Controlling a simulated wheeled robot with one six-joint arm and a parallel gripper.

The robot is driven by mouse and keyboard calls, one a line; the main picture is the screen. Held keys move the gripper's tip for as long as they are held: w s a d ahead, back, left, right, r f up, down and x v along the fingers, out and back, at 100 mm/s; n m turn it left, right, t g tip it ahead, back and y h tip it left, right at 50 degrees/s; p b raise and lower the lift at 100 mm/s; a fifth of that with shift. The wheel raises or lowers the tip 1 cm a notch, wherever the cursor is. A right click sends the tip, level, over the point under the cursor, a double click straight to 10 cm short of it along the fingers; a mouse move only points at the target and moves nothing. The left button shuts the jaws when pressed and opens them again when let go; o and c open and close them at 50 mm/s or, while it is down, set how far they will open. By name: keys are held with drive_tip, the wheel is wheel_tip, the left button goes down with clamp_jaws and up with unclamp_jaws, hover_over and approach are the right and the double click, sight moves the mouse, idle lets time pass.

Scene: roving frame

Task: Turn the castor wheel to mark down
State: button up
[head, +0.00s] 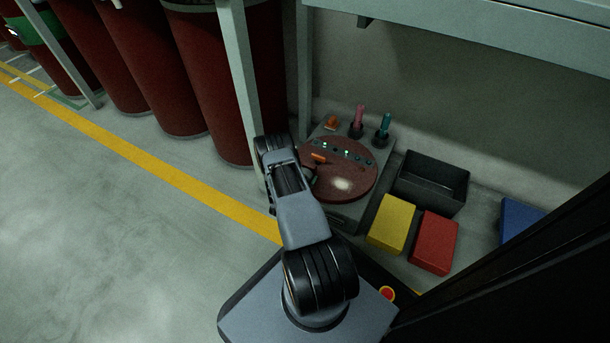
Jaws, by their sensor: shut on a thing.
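The castor wheel (345,183) appears to be the large round reddish-brown disc on a grey panel unit (378,190). A small orange piece (319,157) shows at the disc's upper left; I cannot tell whether it is the mark. A pale bright patch lies on the disc's lower part. My gripper (311,176) is at the disc's left edge, shut on it as far as I can see. My own arm partly hides the fingers and the exact contact.
Pink (359,118) and teal (384,126) upright handles and an orange knob (332,122) stand behind the disc. To the right are an open black bin (431,190), a yellow block (391,222) and a red block (435,242). A grey post (240,85) stands close left of my arm.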

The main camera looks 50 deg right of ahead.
drive_tip(key=m, duration=0.5)
drive_tip(key=shift+s+f, duration=0.1)
drive_tip(key=shift+a+m, duration=0.1)
drive_tip(key=shift+m, duration=0.2)
idle(0.4)
drive_tip(key=o, duration=0.7)
drive_tip(key=shift+o, duration=1.1)
drive_tip(key=shift+s, duration=0.1)
drive_tip(key=shift+f, duration=0.1)
